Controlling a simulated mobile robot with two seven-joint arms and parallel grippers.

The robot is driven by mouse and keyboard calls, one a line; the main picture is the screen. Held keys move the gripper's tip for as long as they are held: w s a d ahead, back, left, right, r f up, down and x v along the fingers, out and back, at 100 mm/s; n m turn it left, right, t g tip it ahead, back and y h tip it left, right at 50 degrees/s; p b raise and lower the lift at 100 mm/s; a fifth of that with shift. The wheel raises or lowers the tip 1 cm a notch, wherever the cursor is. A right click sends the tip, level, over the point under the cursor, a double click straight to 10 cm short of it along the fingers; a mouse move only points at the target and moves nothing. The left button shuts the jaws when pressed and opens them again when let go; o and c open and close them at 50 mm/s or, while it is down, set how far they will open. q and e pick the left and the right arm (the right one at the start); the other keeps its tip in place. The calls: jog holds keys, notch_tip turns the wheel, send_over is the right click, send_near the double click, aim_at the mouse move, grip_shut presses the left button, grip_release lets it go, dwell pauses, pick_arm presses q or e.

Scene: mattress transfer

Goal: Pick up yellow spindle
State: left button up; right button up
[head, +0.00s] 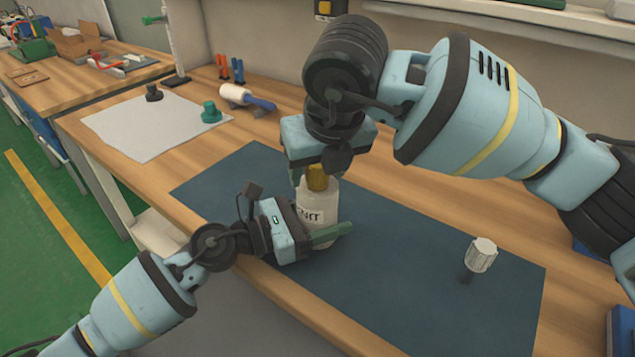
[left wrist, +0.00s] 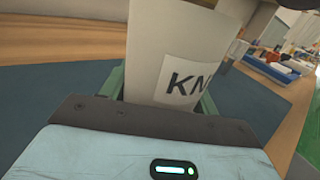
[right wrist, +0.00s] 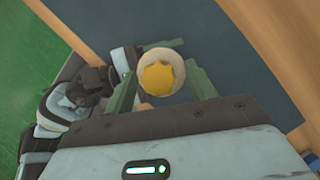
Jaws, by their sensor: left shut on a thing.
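The yellow spindle (head: 318,179) sits in the top of a white bottle (head: 320,203) with a lettered label, and its ridged yellow end (right wrist: 160,76) faces the right wrist camera. My left gripper (head: 322,235) is shut around the bottle's body, and the bottle (left wrist: 180,60) fills the space between its green fingers in the left wrist view. My right gripper (right wrist: 163,85) is above the bottle, pointing down. Its green fingers are apart on either side of the yellow end, with a gap visible. In the head view its fingertips are mostly hidden.
The bottle is over a dark blue mat (head: 400,255) on the wooden bench. A white knob-like part (head: 482,254) stands at the mat's right. A pale cloth (head: 135,130) at the left holds a green part (head: 210,112) and a black part (head: 153,93). A white roller (head: 236,94) lies behind.

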jog(key=c, duration=1.1)
notch_tip(320, 180, up, 10)
jog(key=shift+r, duration=0.1)
pick_arm(q)
jog(key=o, duration=1.3)
jog(key=v, duration=1.2)
